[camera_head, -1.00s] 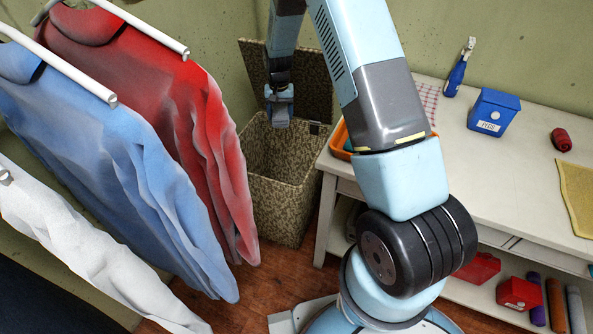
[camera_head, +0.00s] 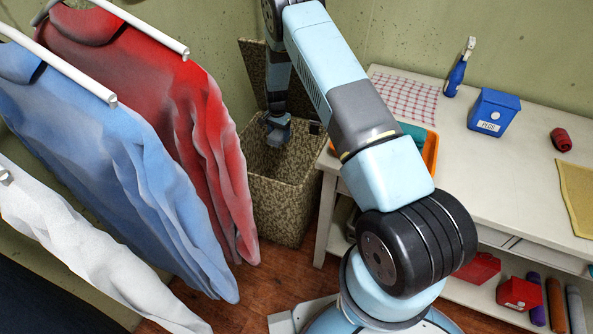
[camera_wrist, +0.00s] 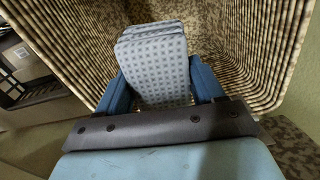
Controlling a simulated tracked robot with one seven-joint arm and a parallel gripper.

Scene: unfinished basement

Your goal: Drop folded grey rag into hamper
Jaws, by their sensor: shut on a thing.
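The hamper (camera_head: 284,207) is tall, with a mottled brown-beige pattern, and stands against the back wall with its lid (camera_head: 258,68) raised. My gripper (camera_head: 277,133) points down at the hamper's mouth. In the wrist view my gripper (camera_wrist: 157,82) has its two blue fingers on either side of the folded grey rag (camera_wrist: 155,62), holding it. The rag is pale blue-grey with small dark squares and several stacked folds. The hamper's ribbed inner walls (camera_wrist: 255,45) surround it in that view. The rag cannot be made out clearly in the head view.
Red, blue and white shirts (camera_head: 130,160) hang close to the hamper's left. A white table (camera_head: 510,185) stands at right with an orange tray (camera_head: 430,152), a checked cloth (camera_head: 405,97), a blue box (camera_head: 494,112) and a spray bottle (camera_head: 457,75).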

